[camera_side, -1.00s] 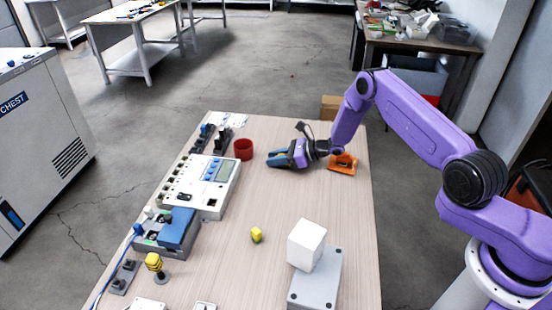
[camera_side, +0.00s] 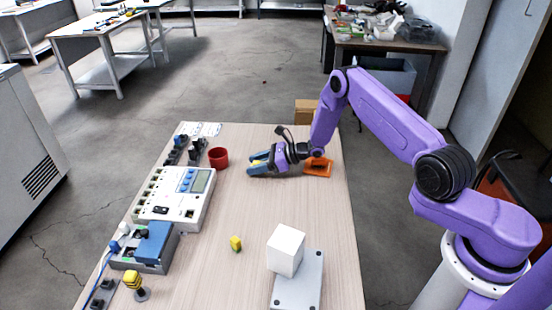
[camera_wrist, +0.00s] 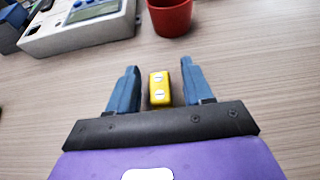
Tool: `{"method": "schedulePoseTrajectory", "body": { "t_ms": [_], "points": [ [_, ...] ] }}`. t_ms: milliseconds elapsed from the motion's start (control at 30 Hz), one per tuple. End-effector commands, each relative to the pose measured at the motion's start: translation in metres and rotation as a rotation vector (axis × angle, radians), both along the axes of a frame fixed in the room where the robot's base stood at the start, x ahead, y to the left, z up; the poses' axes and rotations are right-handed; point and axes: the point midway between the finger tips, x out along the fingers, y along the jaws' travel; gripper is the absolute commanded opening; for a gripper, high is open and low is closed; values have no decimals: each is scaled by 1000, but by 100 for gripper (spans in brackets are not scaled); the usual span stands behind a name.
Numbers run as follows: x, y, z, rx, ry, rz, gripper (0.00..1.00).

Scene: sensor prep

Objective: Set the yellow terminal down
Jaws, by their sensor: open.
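The yellow terminal (camera_wrist: 159,88) is a small yellow block with two pale screw-like marks on top. In the wrist view it sits between the two blue fingers of my gripper (camera_wrist: 159,86), with a gap on each side. It appears to rest on the table (camera_wrist: 245,70). In the side view my gripper (camera_side: 257,165) is low over the far part of the table, and only a bit of yellow shows between its fingers. The fingers are open and apart.
A red cup (camera_side: 218,158) stands just beyond the fingertips. A white meter unit (camera_side: 178,193) and a grey-blue module (camera_side: 150,245) line the left edge. An orange holder (camera_side: 318,168) is beside my wrist.

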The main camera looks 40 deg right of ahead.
Motion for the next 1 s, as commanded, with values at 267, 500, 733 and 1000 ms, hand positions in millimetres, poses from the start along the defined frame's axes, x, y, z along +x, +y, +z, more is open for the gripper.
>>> {"method": "schedulePoseTrajectory", "body": {
  "t_ms": [267,500,733,1000],
  "points": [
    [-36,-38,22,1,-1,-5,51],
    [-59,-61,35,0,0,-4,51],
    [-67,-67,39,1,0,0,51],
    [-70,-43,55,-30,-23,117,51]
  ]
}}
